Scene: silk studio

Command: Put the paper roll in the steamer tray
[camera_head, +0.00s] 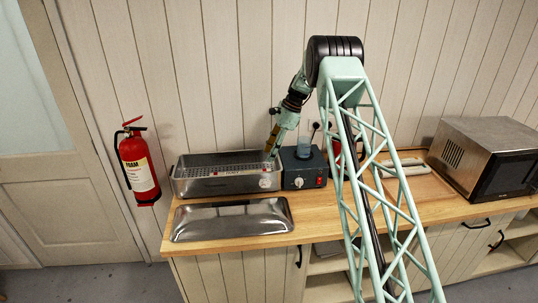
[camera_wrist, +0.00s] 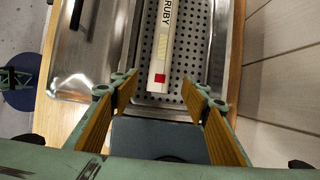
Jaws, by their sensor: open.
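The steamer tray (camera_head: 180,186) is a rectangular metal pan on the counter in the head view. Its perforated floor (camera_wrist: 198,50) shows in the wrist view. My gripper (camera_wrist: 160,80) is open and empty above the tray's near end, with one finger on each side of the roll's end and gaps between. In the head view my gripper (camera_head: 271,152) is over the tray's right end.
A blue-grey control box (camera_head: 305,170) with a clear cup (camera_head: 304,147) stands right of the tray. A shiny metal lid (camera_head: 232,219) lies in front. A microwave (camera_head: 487,156) is at the right. A fire extinguisher (camera_head: 138,165) hangs on the wall at the left.

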